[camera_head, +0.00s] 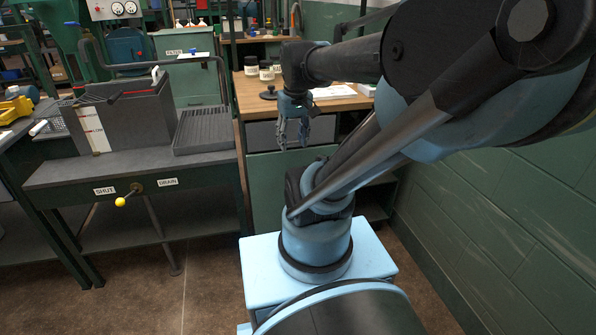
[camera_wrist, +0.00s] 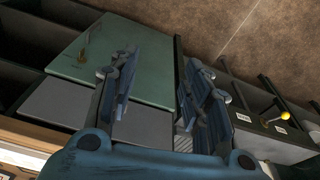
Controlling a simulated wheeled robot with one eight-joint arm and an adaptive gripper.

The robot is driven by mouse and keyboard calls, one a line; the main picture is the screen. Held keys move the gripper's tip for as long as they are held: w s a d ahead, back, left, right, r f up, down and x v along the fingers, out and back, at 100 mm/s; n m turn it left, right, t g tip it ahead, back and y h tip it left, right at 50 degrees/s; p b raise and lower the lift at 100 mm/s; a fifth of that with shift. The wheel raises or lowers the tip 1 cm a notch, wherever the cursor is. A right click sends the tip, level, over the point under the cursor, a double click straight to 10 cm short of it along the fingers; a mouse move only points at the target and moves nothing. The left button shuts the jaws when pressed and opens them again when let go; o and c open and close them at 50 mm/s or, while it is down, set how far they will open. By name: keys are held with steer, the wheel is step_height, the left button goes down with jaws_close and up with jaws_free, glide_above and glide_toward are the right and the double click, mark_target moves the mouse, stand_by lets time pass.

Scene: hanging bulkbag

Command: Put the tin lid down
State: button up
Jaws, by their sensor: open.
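My gripper (camera_head: 293,137) hangs with its fingers pointing down in front of the wooden-topped bench (camera_head: 245,92). In the wrist view the fingers of my gripper (camera_wrist: 160,68) are apart, with nothing between them. A small dark disc with a knob (camera_head: 268,95) lies on the bench top, left of my gripper; it may be the tin lid, but I cannot tell for sure. Two pale tins with dark tops, a left one (camera_head: 251,66) and a right one (camera_head: 266,71), stand behind it on the same bench.
White papers (camera_head: 332,91) lie on the bench right of my gripper. The bench front has a green panel (camera_wrist: 118,50). A dark metal table (camera_head: 60,172) with a grey slanted box, a ribbed tray and a yellow-knobbed valve (camera_head: 121,201) stands left. A green block wall (camera_head: 500,205) closes the right.

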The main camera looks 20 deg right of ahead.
steer(key=s+f+m, duration=0.1)
steer(key=s+f, duration=0.5)
steer(key=f, duration=0.1)
steer(key=shift+s+f+m, duration=0.25)
steer(key=shift+f+m, duration=0.05)
steer(key=shift+f, duration=0.05)
steer(key=shift+d, duration=0.1)
steer(key=shift+w+f, duration=0.2)
steer(key=shift+w, duration=0.3)
steer(key=shift+c, duration=0.3)
